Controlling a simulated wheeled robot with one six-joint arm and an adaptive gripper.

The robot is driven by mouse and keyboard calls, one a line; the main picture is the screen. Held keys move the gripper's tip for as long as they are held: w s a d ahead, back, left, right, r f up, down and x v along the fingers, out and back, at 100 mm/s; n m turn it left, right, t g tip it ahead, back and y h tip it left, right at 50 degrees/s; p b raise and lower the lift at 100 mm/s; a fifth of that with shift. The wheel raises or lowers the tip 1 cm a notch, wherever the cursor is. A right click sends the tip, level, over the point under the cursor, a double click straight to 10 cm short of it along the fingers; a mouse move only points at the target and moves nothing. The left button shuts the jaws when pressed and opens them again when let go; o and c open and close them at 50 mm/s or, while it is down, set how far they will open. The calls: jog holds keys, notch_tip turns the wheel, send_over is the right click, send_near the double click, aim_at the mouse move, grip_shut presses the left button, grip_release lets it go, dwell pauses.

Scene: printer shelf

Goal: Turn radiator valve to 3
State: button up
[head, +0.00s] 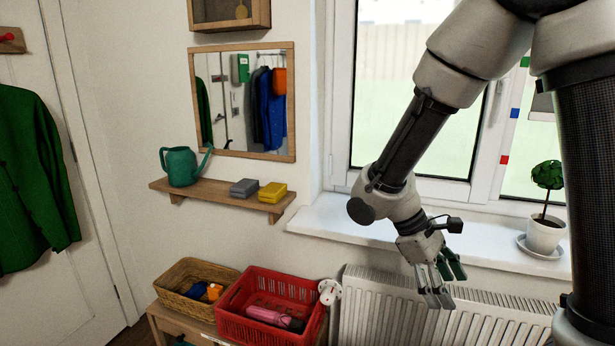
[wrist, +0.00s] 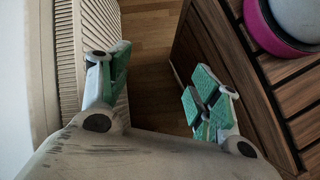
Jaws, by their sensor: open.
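The radiator valve (head: 330,292) is a small white round knob at the left end of the white radiator (head: 420,318), close beside the red crate. Its markings are too small to read. My gripper (head: 440,290) hangs in front of the radiator's top, to the right of the valve and apart from it, fingers pointing down. In the wrist view my gripper (wrist: 158,88) is open, with green pads on well-parted fingers and nothing between them. The radiator (wrist: 100,35) shows there beside the left finger. The valve does not show in the wrist view.
A red crate (head: 228,310) with a pink bottle and a wicker basket (head: 163,288) stand left of the valve. A windowsill (head: 350,222) with a potted plant (head: 545,232) lies above the radiator. Slatted wooden furniture (wrist: 245,70) bearing a pink bowl (wrist: 262,30) is at right in the wrist view.

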jog(key=s+d+r+m+t+y, duration=0.3)
jog(key=s+d+r+m, duration=0.1)
jog(key=r, duration=0.4)
jog(key=s+d+r+m+t+y, duration=0.3)
jog(key=s+d+r+m+t, duration=0.1)
jog(key=r, duration=0.4)
jog(key=shift+s+d+m, duration=0.25)
jog(key=shift+d+m, duration=0.25)
jog(key=shift+m, duration=0.2)
jog(key=shift+r, duration=0.1)
